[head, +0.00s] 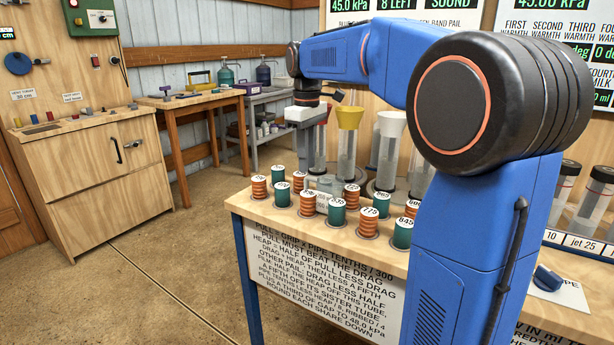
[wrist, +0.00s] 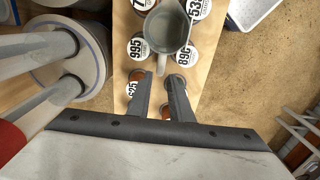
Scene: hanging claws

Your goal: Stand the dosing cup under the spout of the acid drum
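The dosing cup looks to be the grey cup with a handle in the wrist view (wrist: 168,27). It stands among numbered cans on the near bench. A pale grey shape among the cans in the head view (head: 325,184) looks like the same cup. My gripper (wrist: 160,78) points down at it, its two fingers apart, with the handle end near the gap between the fingertips. I see no firm contact. The acid drum cannot be told by label; a teal drum (head: 226,77) and a dark blue drum (head: 263,73) stand at the back wall.
Several orange and green numbered cans (head: 372,222) crowd around the cup on the bench. Tall clear tubes with funnels (head: 348,140) stand close behind. A wooden side table (head: 190,100) and grey shelf bench (head: 262,95) stand further back. Open floor (head: 170,260) lies to the left.

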